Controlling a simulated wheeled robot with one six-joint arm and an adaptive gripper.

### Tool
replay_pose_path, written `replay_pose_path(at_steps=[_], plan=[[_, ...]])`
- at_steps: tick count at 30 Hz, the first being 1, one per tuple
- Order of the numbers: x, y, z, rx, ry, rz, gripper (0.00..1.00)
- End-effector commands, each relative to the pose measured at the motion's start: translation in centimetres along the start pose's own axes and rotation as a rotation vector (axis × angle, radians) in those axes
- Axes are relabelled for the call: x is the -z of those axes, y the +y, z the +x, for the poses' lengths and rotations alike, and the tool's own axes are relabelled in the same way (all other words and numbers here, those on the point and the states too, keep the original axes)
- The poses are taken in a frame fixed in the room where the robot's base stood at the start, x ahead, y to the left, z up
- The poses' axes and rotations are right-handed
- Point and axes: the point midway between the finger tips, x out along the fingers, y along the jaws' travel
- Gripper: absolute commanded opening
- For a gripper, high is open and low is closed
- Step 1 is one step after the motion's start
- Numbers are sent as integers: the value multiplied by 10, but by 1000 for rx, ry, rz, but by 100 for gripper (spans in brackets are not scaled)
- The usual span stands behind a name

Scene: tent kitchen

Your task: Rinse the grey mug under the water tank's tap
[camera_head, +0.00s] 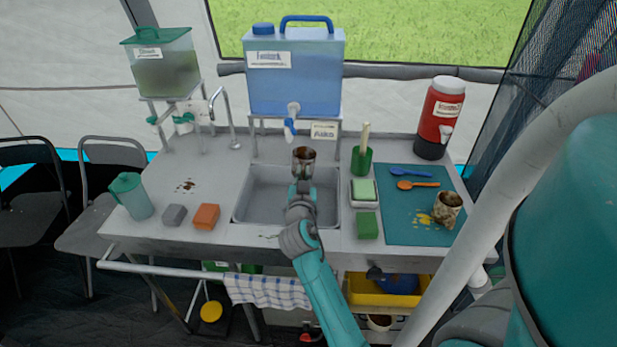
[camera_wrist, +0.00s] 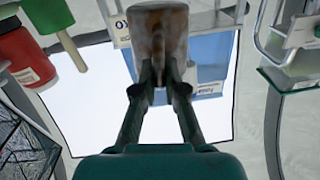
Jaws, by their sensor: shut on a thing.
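The grey mug (camera_head: 305,165), with brown stains, is held over the back part of the sink (camera_head: 240,213), its dark opening facing up. My gripper (camera_head: 302,181) is shut on it from the front. In the wrist view, the mug (camera_wrist: 162,35) sits between the fingertips of my gripper (camera_wrist: 160,72). The blue water tank (camera_head: 295,80) stands on a rack behind the sink. Its tap (camera_head: 291,125), white with a blue lever, is above and slightly left of the mug in the head view. No water stream shows.
Right of the sink are a green cup with a brush (camera_head: 362,160), a soap dish (camera_head: 364,192), a green sponge (camera_head: 367,225) and a stained cup (camera_head: 447,210) on a teal mat (camera_head: 400,235). A curved metal faucet (camera_head: 222,115) stands left. A red jug (camera_head: 440,115) stands back right.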

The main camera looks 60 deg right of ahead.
Motion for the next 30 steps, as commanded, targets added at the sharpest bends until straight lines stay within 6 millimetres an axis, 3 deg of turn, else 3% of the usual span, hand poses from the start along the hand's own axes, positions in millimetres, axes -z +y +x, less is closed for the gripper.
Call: replay_pose_path(at_steps=[18,30], plan=[[-14,-32,38,1,0,0,0],[-18,-40,48,0,0,1,0]])
